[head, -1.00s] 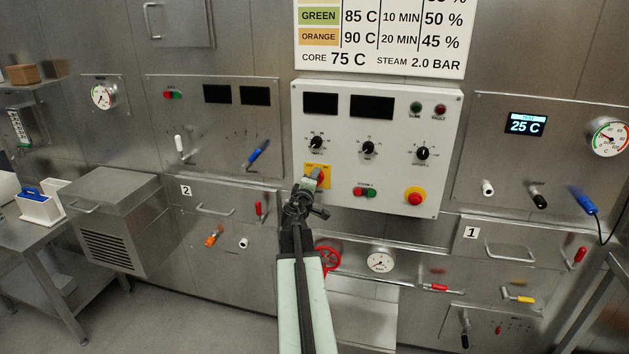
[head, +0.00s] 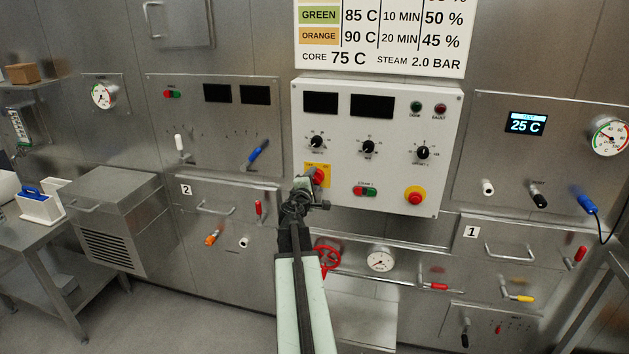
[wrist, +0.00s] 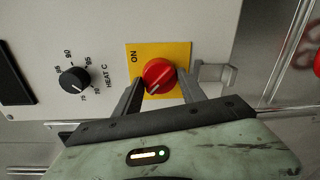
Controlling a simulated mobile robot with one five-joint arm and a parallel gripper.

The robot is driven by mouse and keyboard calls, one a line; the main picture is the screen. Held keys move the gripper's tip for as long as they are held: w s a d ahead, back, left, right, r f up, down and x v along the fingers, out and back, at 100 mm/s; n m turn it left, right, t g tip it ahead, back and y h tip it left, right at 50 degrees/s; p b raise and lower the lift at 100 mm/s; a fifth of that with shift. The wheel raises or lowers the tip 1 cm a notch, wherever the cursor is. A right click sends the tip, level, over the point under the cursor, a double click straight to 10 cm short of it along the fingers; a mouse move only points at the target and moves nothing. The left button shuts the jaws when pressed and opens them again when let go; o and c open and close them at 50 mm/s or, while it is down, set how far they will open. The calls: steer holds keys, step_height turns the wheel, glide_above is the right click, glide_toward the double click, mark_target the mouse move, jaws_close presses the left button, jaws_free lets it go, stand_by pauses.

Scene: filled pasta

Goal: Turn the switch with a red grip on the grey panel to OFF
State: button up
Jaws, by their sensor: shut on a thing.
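The red grip (head: 317,177) of the switch sits on a yellow plate (head: 309,167) at the lower left of the light grey panel (head: 388,196). In the wrist view, the red grip (wrist: 159,74) lies between the two fingers of my gripper (wrist: 160,88), which is shut on it. A pale mark on the grip points to the lower left, away from the word ON on the yellow plate (wrist: 178,52). The left finger covers the lower left of the plate, and no OFF word is visible. My gripper (head: 313,186) partly hides the switch in the head view.
A black HEAT C knob (wrist: 75,80) is beside the plate. Red and green buttons (head: 365,191) and a red emergency button (head: 415,196) are to the right on the panel. A red valve wheel (head: 327,258) is below, near my arm.

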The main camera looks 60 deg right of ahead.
steer(key=o, duration=1.4)
steer(key=shift+c, duration=0.2)
steer(key=shift+a, duration=0.15)
steer(key=v, duration=0.7)
steer(key=shift+a, duration=0.3)
